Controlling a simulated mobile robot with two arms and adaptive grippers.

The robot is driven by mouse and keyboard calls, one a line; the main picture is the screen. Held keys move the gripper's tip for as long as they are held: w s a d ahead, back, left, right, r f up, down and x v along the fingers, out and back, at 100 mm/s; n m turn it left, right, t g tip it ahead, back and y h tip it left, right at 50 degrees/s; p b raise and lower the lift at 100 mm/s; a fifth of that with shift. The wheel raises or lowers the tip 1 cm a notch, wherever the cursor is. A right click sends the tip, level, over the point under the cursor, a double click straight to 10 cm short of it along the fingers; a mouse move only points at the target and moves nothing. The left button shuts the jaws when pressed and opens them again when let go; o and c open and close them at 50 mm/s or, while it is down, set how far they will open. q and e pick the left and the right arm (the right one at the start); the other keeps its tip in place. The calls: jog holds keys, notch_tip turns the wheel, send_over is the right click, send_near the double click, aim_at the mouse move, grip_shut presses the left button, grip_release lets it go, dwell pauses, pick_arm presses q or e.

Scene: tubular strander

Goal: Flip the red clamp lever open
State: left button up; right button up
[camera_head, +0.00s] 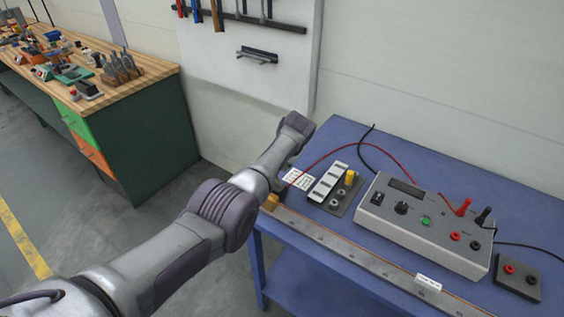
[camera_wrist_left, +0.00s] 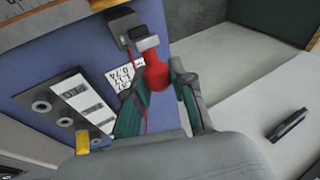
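The red clamp lever (camera_wrist_left: 156,74) shows in the left wrist view, below a grey clamp part (camera_wrist_left: 146,43) on a dark base at the blue table's edge. My left gripper (camera_wrist_left: 156,78) has its two green-and-grey fingers spread, one on either side of the red lever. The fingers look apart, and I cannot tell whether either touches the lever. In the head view my left arm reaches over the table's left corner, hiding the clamp and the gripper. My right gripper is in neither view.
The blue table (camera_head: 355,135) carries a grey meter box (camera_head: 425,222) with red and black leads, a white sample block (camera_head: 328,182) and a long metal rail (camera_head: 350,253). A white numbered card (camera_wrist_left: 125,77) lies near the clamp. A wooden workbench (camera_head: 150,68) stands left.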

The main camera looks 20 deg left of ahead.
pick_arm(q)
jog(key=o, duration=0.4)
jog(key=v, duration=1.2)
jog(key=shift+f, duration=0.1)
